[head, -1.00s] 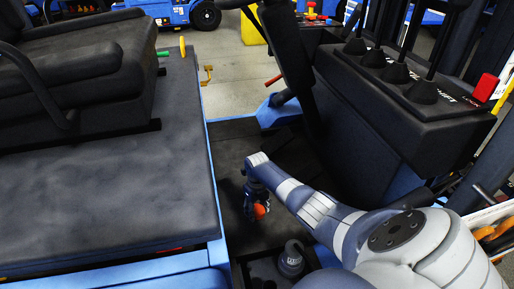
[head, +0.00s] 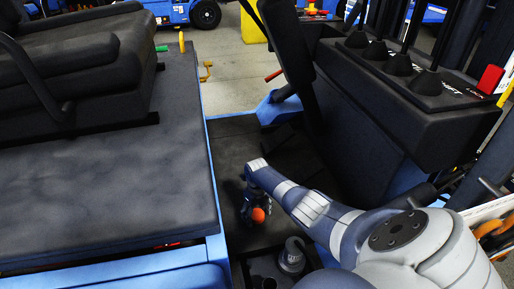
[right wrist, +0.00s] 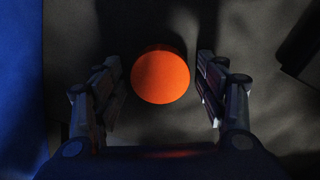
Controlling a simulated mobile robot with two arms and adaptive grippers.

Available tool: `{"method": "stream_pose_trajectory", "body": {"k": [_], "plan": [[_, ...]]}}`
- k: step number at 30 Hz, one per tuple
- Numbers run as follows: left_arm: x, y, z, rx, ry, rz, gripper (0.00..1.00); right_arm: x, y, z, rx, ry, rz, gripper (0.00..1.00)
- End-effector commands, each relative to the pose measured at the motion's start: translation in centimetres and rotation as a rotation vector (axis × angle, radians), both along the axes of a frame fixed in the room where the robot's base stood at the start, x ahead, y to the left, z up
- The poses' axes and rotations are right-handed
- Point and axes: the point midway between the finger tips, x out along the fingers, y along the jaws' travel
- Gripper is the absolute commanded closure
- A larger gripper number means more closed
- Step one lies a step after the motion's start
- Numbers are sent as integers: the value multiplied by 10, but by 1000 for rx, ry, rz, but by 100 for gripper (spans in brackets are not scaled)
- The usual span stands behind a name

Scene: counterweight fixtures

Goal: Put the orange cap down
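The orange cap (head: 258,215) is a small round orange piece low over the dark floor of the blue-framed vehicle, at my right gripper (head: 250,213). In the right wrist view the cap (right wrist: 160,77) shows as an orange disc between the two fingers of the right gripper (right wrist: 162,88). A narrow dark gap shows on each side of it, so the fingers look open around it. Whether the cap's underside touches the floor is hidden. My left gripper is not in view.
A black padded seat deck (head: 110,165) with a blue edge lies to the left. A black lever console (head: 400,110) stands at the right. A grey bottle-like thing (head: 292,256) stands beside dark cup holders just below the gripper.

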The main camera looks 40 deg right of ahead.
Motion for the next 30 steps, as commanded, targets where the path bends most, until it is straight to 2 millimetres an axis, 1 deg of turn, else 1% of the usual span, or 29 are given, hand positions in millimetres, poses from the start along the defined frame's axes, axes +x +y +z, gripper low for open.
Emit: {"method": "stream_pose_trajectory", "body": {"k": [7,11,14,21,26,30], "plan": [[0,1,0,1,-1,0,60,0,0,0,0,0,-1,32],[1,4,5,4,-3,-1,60,0,-1,8,-1,0,-1,32],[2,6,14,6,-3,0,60,0,0,23,0,-2,-1,32],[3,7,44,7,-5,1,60,0,0,77,1,-3,-1,32],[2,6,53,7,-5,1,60,0,0,106,1,-3,-1,32],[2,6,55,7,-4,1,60,0,0,121,1,-1,0,32]]}}
